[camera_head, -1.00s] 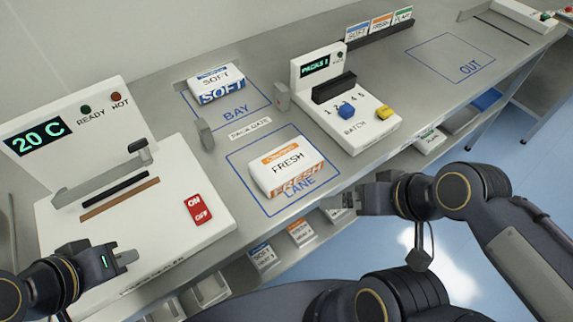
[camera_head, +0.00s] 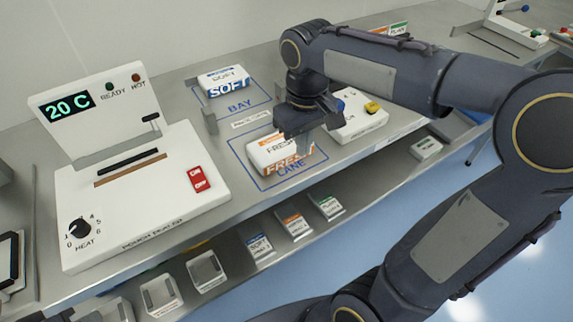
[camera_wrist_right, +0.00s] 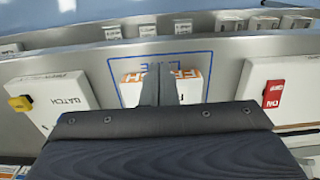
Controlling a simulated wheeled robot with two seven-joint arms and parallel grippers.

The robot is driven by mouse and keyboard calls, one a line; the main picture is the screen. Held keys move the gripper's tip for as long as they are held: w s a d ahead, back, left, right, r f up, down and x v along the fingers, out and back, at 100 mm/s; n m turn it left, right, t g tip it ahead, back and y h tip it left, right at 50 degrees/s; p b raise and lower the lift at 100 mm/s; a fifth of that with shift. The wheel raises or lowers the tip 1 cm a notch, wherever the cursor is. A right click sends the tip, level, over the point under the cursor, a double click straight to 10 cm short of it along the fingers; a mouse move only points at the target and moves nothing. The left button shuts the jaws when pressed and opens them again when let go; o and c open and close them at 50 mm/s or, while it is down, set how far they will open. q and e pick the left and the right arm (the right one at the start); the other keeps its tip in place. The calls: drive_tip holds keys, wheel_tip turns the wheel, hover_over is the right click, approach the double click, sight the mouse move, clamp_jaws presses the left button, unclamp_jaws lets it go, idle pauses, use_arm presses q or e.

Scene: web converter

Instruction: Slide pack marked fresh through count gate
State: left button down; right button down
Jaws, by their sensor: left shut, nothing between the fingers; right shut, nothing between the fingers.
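The white and orange pack marked FRESH (camera_head: 266,150) lies inside the blue LANE outline (camera_head: 247,181) in the head view. In the right wrist view the FRESH pack (camera_wrist_right: 191,88) shows behind my fingers. My right gripper (camera_head: 309,147) is shut and empty, pointing down at the pack's right side; I cannot tell whether it touches. Its fingers also show in the right wrist view (camera_wrist_right: 159,86). One grey gate post (camera_head: 210,121) stands between LANE and BAY; my right arm hides the other post and the counter display. My left gripper is out of view.
A white and blue SOFT pack (camera_head: 226,82) lies at the BAY outline behind. The pouch sealer (camera_head: 160,210) stands to the left. The batch counter box (camera_head: 362,124) is to the right, partly hidden. Packs and holders sit on a shelf below (camera_head: 225,245).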

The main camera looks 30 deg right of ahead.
sight(292, 170)
wheel_tip(292, 170, down, 10)
drive_tip(key=shift+r+b, duration=0.1)
drive_tip(key=shift+b, duration=0.4)
drive_tip(key=w+p, duration=0.1)
drive_tip(key=w, duration=0.2)
drive_tip(key=shift+w+a, duration=0.1)
drive_tip(key=shift+w, duration=0.45)
